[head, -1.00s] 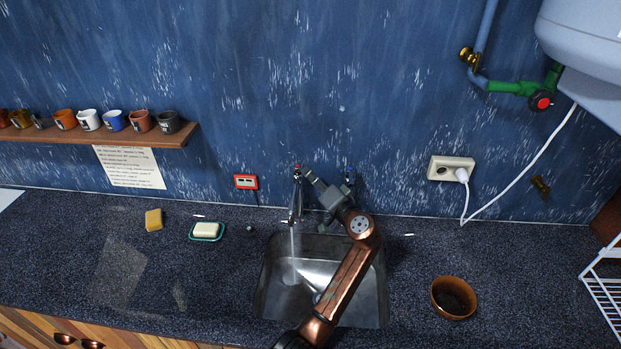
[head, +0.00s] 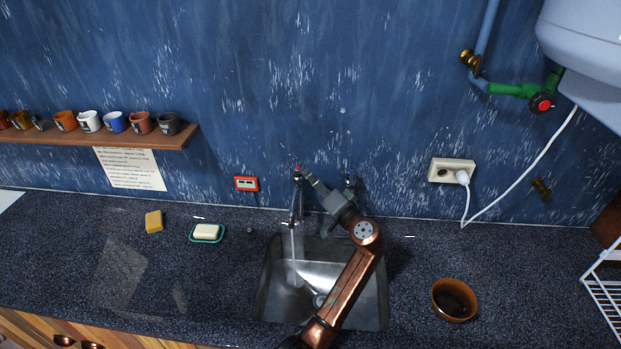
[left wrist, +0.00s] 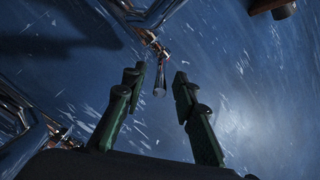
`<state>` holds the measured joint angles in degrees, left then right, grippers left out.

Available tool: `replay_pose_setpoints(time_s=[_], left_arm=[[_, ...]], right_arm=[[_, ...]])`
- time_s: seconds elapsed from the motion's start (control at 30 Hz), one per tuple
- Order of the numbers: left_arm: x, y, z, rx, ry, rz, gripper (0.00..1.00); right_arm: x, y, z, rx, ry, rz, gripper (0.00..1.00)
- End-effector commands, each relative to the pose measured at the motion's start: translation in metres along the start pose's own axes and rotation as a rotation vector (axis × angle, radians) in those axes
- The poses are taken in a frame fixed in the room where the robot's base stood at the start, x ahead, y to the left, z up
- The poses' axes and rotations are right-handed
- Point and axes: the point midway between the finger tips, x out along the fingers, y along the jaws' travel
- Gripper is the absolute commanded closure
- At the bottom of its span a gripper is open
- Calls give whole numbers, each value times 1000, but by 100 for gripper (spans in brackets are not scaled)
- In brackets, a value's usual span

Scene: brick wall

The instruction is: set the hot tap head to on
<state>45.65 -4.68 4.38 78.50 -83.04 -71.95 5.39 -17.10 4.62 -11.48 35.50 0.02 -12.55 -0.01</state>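The metal tap (head: 296,203) stands on the wall above the sink, with a red-marked hot head (head: 297,169) at its top. A thin stream of water runs from its spout into the sink. My left gripper (head: 310,177) is just right of the red-marked head. In the left wrist view my left gripper (left wrist: 158,78) has its two dark fingers apart, with nothing held. A slim metal tap part (left wrist: 160,80) shows in the gap between them; I cannot tell whether they touch it. Part of the tap fittings lies behind my left gripper. My right gripper is not in view.
The steel sink (head: 272,296) is below my left arm. A soap dish (head: 221,239) and sponge (head: 154,221) lie left, a brown bowl (head: 437,302) right. A socket (head: 444,166) with a white cable is on the wall.

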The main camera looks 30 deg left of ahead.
Motion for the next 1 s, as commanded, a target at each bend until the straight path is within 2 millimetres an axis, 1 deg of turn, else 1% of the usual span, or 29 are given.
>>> replay_pose_setpoints(time_s=[0.3,0.4,0.5,0.6,0.7,0.93,1.0], left_arm=[[-65,1,0,-2,0,3,73],[-82,1,1,0,-1,2,73],[-95,1,0,-1,0,2,73],[-103,0,0,0,-1,0,73],[-106,0,1,0,-2,0,73],[-107,0,1,0,-1,0,73],[-107,-1,0,-1,-1,0,78]], right_arm=[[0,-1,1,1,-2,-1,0],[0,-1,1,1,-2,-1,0],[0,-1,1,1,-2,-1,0],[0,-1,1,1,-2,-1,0],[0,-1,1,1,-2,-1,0],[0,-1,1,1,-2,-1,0],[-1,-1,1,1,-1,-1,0]])
